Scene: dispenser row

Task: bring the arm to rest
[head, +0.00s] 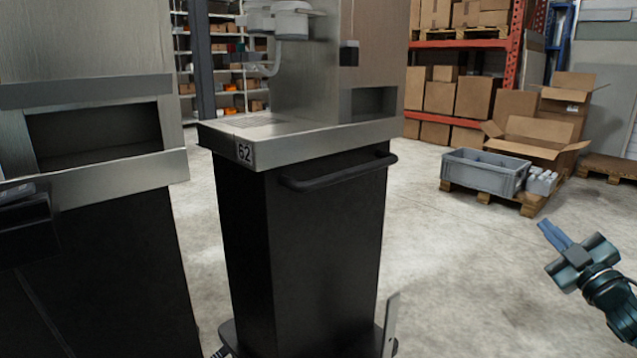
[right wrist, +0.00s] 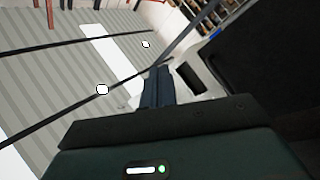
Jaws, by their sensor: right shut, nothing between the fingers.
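My right gripper (head: 550,232) is at the right edge of the head view, held in the air over the open floor. Its blue fingers are shut together with nothing between them and point up and to the left. In the right wrist view the shut fingers (right wrist: 157,88) point toward the ceiling, and the gripper's dark body fills the bottom. The gripper is apart from the dispenser cart (head: 300,245) marked 62. My left gripper is not in view.
A second dispenser (head: 110,175) stands at the left. A grey crate (head: 484,172) and open cardboard boxes (head: 535,138) sit on a pallet behind my right gripper. Shelves with boxes stand at the back. Bare concrete floor (head: 455,270) lies between cart 62 and my right gripper.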

